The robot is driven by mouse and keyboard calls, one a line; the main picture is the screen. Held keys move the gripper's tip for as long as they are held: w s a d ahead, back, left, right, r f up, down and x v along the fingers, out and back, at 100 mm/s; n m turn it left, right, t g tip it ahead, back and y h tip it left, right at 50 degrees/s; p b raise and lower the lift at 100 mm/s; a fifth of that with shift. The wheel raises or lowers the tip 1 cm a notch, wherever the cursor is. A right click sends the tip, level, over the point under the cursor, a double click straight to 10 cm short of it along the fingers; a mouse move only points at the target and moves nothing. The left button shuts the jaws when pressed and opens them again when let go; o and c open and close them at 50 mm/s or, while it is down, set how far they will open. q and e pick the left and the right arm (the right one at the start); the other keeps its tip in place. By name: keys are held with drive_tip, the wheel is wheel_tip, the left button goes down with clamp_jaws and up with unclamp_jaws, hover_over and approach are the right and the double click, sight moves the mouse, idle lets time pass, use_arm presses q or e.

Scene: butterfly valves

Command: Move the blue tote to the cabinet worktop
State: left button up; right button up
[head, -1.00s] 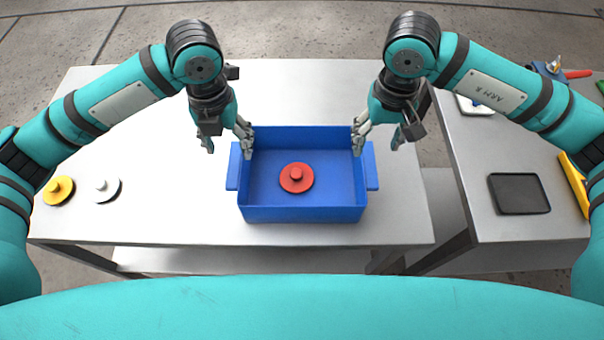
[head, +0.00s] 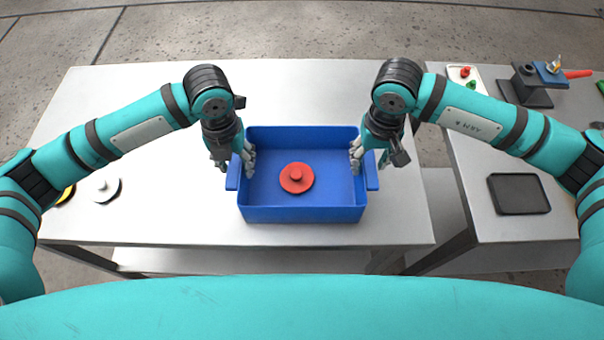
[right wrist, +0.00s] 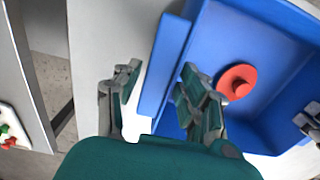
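The blue tote (head: 300,214) sits on the light grey table (head: 180,215), with a red round knobbed piece (head: 297,178) inside it. It also shows in the right wrist view (right wrist: 166,62). My left gripper (head: 237,168) is open at the tote's left handle, one finger inside the wall and one outside. My right gripper (head: 367,167) is open at the right handle. In the right wrist view, its fingers (right wrist: 158,95) stand apart on either side of the handle, with a gap. The left fingers are partly hidden by the hand.
A second grey worktop (head: 470,225) stands to the right across a gap. It holds a dark tray (head: 518,194), a white tray with red and green pieces (head: 466,77) and a dark-and-blue fixture (head: 535,82). A white knobbed disc (head: 105,189) lies left of the tote.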

use_arm(q)
clamp_jaws()
use_arm(e)
clamp_jaws()
use_arm(q)
drive_tip(key=shift+r, duration=0.1)
use_arm(e)
drive_tip(key=shift+r, duration=0.1)
